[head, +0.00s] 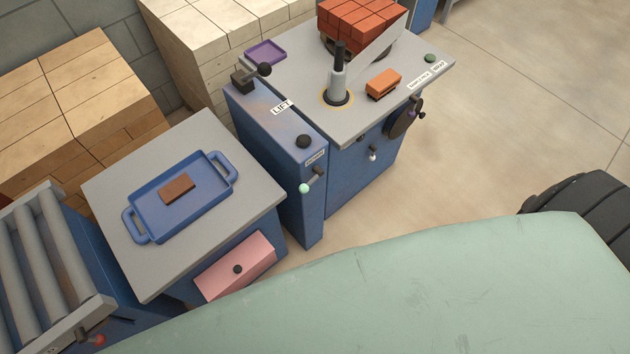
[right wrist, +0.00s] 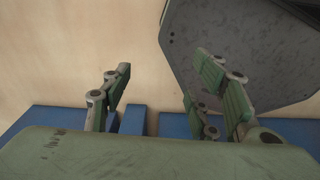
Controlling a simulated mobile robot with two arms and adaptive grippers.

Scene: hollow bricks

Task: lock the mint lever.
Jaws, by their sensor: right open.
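The mint lever (head: 305,188) shows in the head view as a small mint-green knob on a short dark arm, on the front face of the blue LIFT column (head: 290,150). My right gripper (right wrist: 158,95) shows in the right wrist view with its two green-padded fingers wide apart and nothing between them. The lever does not show in the right wrist view. Neither gripper shows in the head view, so their distance from the lever cannot be told.
A grey-topped table (head: 245,180) holds a blue tray (head: 150,222) with a brown brick (head: 177,189). A pink drawer front (head: 225,272) is below. Right of the column, a bench (head: 375,120) carries red bricks (head: 355,22) and an orange brick (head: 383,84). Floor (head: 480,150) at right is open.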

